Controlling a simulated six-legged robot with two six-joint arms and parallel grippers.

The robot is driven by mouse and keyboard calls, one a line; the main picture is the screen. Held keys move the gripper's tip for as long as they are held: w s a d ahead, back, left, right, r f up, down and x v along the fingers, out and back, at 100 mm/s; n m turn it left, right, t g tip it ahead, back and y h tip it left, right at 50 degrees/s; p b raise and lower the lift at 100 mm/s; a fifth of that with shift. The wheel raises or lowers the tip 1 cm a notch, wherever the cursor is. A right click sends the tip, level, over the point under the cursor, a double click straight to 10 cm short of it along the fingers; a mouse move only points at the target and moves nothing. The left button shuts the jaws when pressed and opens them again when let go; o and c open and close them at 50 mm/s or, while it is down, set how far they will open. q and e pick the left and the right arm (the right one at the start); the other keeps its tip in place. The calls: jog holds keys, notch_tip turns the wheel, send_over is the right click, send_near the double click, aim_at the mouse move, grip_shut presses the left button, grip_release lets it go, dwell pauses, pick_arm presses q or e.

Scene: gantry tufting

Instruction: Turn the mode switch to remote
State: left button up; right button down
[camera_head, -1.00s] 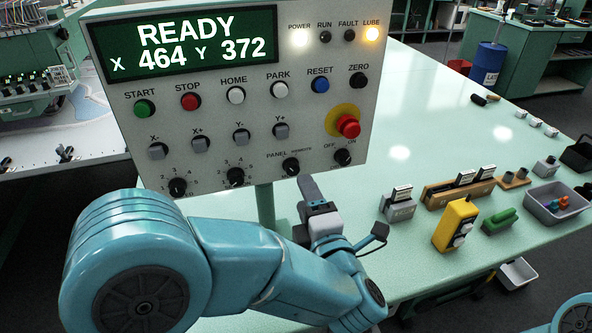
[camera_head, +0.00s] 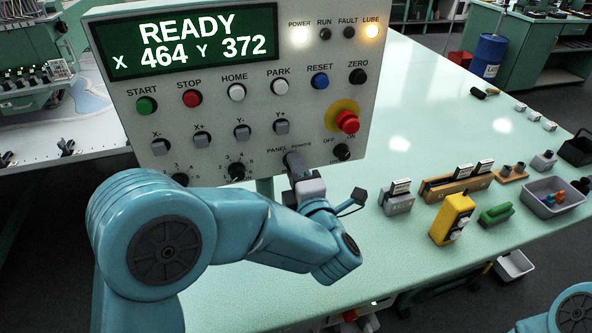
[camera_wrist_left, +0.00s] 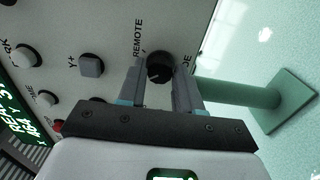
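The mode switch is a black round knob between the PANEL and REMOTE labels on the grey control panel (camera_head: 215,110). In the left wrist view the knob (camera_wrist_left: 160,66) sits between the two fingertips, with REMOTE readable beside it. My left gripper (camera_head: 293,160) is at the panel's lower edge and hides most of the knob in the head view. In the left wrist view the left gripper (camera_wrist_left: 159,78) is open, its fingers on either side of the knob. I cannot tell whether they touch it, nor clearly where the knob points. My right gripper is out of view.
Close by are the OFF/ON knob (camera_head: 342,152), the red emergency button (camera_head: 347,121) and other selector knobs (camera_head: 237,171). The panel's green post (camera_wrist_left: 240,93) stands beside the gripper. A yellow box (camera_head: 452,218) and grey tray (camera_head: 552,203) are on the green table at right.

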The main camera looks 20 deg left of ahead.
pick_arm(q)
jog(key=shift+r+m+p, duration=0.1)
jog(key=shift+m+p, duration=0.6)
jog(key=shift+m, duration=6.2)
jog(key=o, duration=1)
jog(key=shift+s, duration=0.1)
